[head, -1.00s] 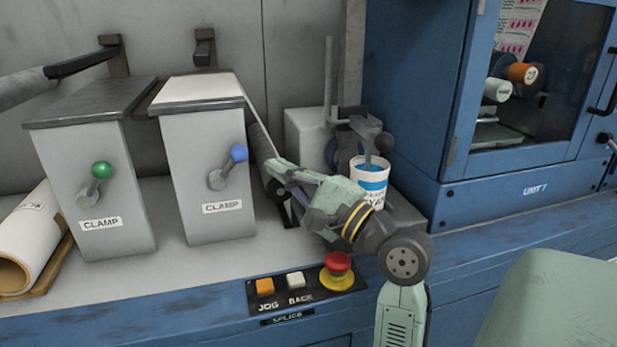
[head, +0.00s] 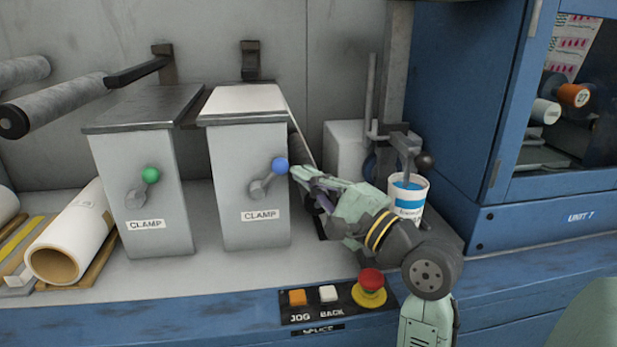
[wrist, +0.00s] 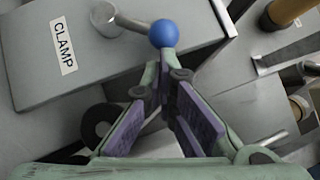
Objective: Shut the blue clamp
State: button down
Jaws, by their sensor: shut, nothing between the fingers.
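The blue clamp is a grey box (head: 252,195) with a white top and a CLAMP label. Its lever has a blue ball knob (head: 280,165) and slants up and right from its pivot on the front face. In the wrist view the blue knob (wrist: 163,33) is just beyond my fingertips. My gripper (head: 295,173) is shut and empty, at the right of the knob. It points left, its fingertips very close to the knob. I cannot tell whether they touch it.
A similar clamp with a green knob (head: 150,174) stands to the left. A cup of blue ink (head: 408,195) stands close behind my wrist. A red stop button (head: 370,281) and the JOG (head: 297,298) and BACK (head: 328,293) buttons are on the front edge below.

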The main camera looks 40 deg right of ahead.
aim_at(279, 155)
jog(key=shift+a+r+n+g+p, duration=0.1)
jog(key=shift+r+n+g+p, duration=0.2)
jog(key=shift+r+n+p, duration=0.15)
jog(key=r+n+p, duration=0.1)
jog(key=a+r+n+g+p, duration=0.1)
jog(key=p, duration=0.1)
jog(key=shift+w+g, duration=0.3)
jog(key=shift+w, duration=0.05)
jog(key=shift+w+a+r+n+g+p, duration=0.2)
jog(key=shift+a+r+n+g+p, duration=0.15)
jog(key=shift+n+g+p, duration=0.4)
jog(key=shift+d, duration=0.2)
